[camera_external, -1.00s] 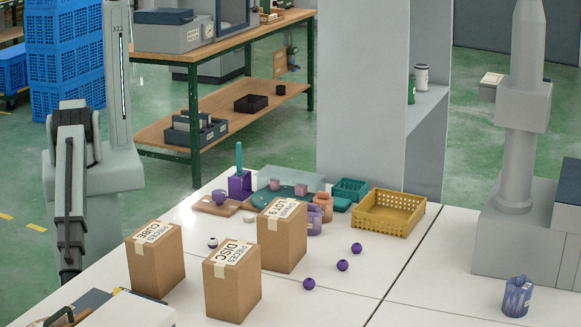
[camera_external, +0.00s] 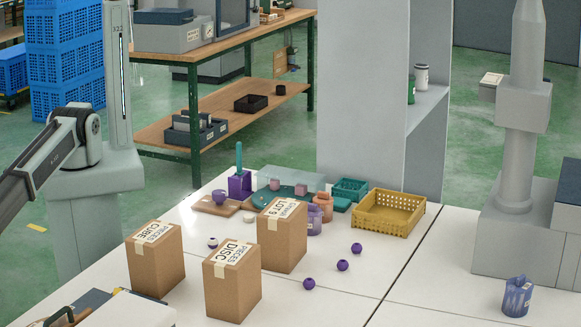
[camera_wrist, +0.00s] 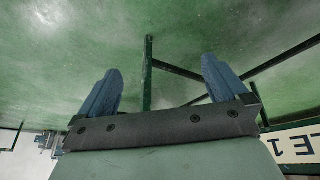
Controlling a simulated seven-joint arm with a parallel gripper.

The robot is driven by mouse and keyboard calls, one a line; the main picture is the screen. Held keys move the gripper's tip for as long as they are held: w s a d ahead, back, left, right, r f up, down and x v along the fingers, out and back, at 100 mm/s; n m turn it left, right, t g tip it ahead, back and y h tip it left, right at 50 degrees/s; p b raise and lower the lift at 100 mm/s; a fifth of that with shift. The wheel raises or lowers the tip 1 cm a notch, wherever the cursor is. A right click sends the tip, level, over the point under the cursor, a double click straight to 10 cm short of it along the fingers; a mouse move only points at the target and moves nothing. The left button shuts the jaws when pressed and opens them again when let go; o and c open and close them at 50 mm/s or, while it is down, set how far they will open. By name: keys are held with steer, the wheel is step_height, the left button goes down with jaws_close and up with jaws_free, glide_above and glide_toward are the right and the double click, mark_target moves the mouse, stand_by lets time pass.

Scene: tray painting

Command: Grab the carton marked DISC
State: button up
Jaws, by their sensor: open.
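The carton marked DISC (camera_external: 232,285) is a brown cardboard box with a white label on its top. It stands upright at the front of the white table in the external view. The CUBE carton (camera_external: 156,262) stands to its left, and the LOT 9 carton (camera_external: 283,238) stands behind it to the right. My gripper (camera_wrist: 160,88) shows in the wrist view with its two blue fingers spread wide and nothing between them. The wrist view has green floor beyond the fingers and no carton. In the external view my arm reaches out of the left edge, so the gripper is hidden there.
Purple balls (camera_external: 342,265) lie right of the cartons. A yellow basket (camera_external: 388,214), a purple holder (camera_external: 240,186) and a teal crate (camera_external: 350,189) stand farther back. A grey machine (camera_external: 527,235) is at the right. The table's front right is mostly clear.

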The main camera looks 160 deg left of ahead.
steer(key=w+d+r+t+h, duration=0.1)
steer(key=w+d+r, duration=0.2)
steer(key=d+r, duration=0.55)
steer(key=w+d+r+t+h, duration=0.1)
steer(key=w+d+r, duration=0.1)
steer(key=d+r, duration=0.6)
steer(key=w+a+r+m+y, duration=0.1)
steer(key=w+a+r, duration=0.6)
steer(key=a+r, duration=0.15)
steer(key=w+a+r+m+g+y, duration=0.1)
steer(key=w+a+r, duration=0.15)
steer(key=a, duration=1.35)
steer(key=w+a+r+m+g+y, duration=0.1)
steer(key=w+a+r, duration=0.15)
steer(key=a, duration=1.35)
steer(key=w+a+r+m+g+y, duration=0.1)
steer(key=w+a+r, duration=0.15)
steer(key=a, duration=1.45)
step_height(320, 180, up, 7)
steer(key=m+g, duration=0.3)
glide_above(232, 253)
steer(key=shift+h, duration=0.4)
step_height(232, 253, down, 13)
steer(key=shift+r, duration=0.1)
steer(key=shift+c, duration=0.5)
